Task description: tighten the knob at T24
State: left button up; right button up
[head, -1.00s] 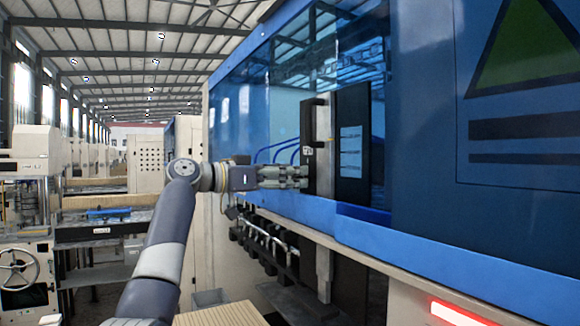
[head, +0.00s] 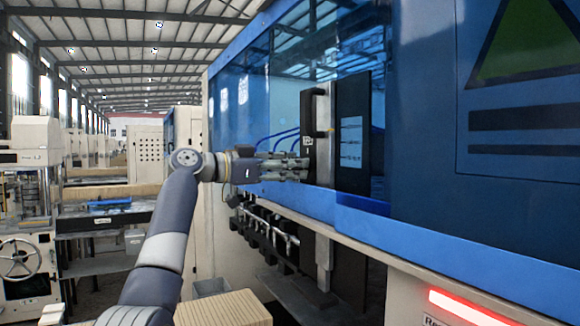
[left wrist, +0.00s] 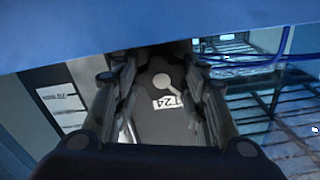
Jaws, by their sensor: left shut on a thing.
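My left gripper (head: 300,167) reaches from the left to the dark panel (head: 352,135) in the blue machine's opening. In the left wrist view its two fingers are shut on a dark lobed knob (left wrist: 160,72), one on each side of it. A white label reading T24 (left wrist: 167,102) sits by the knob on the dark surface, beside a round light-grey mark with a pointer. The knob's outer edges are partly hidden by the fingers, and in the head view I cannot make it out. My right gripper is not in view.
The blue cover (head: 480,210) of the machine fills the right side. A blue ledge (head: 300,205) runs below the gripper. Blue hoses (head: 280,140) hang behind it. A row of dark fittings (head: 265,235) sits under the ledge. A wooden box (head: 222,308) stands low in front.

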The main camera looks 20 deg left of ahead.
pick_arm(q)
jog(key=shift+m, duration=0.4)
jog(key=o, duration=1.1)
jog(key=shift+c, duration=0.2)
jog(key=shift+a, duration=0.1)
jog(key=v, duration=1.2)
jog(key=shift+o, duration=0.2)
